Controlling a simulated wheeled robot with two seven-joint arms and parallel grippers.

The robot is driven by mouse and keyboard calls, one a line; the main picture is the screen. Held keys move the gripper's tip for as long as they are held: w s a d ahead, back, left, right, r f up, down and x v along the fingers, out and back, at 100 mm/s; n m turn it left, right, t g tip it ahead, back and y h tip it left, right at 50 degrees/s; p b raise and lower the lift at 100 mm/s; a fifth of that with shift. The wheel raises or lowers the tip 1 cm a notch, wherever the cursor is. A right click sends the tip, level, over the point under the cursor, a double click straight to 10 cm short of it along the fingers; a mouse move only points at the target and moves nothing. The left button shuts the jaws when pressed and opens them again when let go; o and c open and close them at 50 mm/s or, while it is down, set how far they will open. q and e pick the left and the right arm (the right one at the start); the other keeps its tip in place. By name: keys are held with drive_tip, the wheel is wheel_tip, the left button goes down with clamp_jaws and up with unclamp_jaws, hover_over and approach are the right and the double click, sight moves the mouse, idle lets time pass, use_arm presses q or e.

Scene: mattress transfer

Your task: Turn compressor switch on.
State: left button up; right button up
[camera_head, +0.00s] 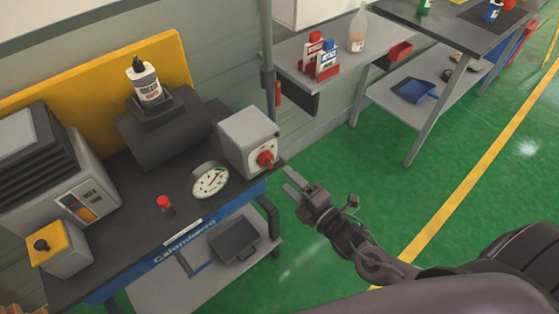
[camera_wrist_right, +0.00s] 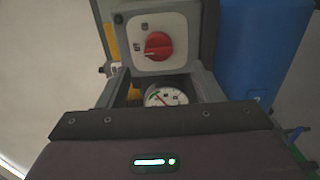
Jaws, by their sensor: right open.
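The switch is a red rotary knob (camera_head: 265,158) on the front of a light grey box (camera_head: 243,137), at the right end of the dark bench. In the right wrist view the red knob (camera_wrist_right: 158,46) sits on a pale plate with small markings beside it. I cannot read its position for sure. My right gripper (camera_head: 291,182) is open and empty, just right of the box and apart from the knob. Its two fingers point toward the box. My left gripper is not in view.
A round pressure gauge (camera_head: 210,180) stands left of the knob, with a red-capped valve (camera_head: 164,204) nearby. A yellow box with a black knob (camera_head: 57,245) is at the bench's left. A shelf with bottles (camera_head: 325,63) stands behind. Green floor is clear at right.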

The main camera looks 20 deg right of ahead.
sight(271, 165)
drive_tip(key=p+x, duration=0.1)
drive_tip(key=x, duration=0.6)
drive_tip(key=shift+r, duration=0.1)
drive_tip(key=shift+w+a+p, duration=0.15)
drive_tip(key=shift+w+p, duration=0.15)
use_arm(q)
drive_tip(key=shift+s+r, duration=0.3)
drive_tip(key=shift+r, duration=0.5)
use_arm(e)
drive_tip(key=shift+c, duration=0.3)
drive_tip(key=c, duration=0.9)
drive_tip(key=shift+c, duration=0.2)
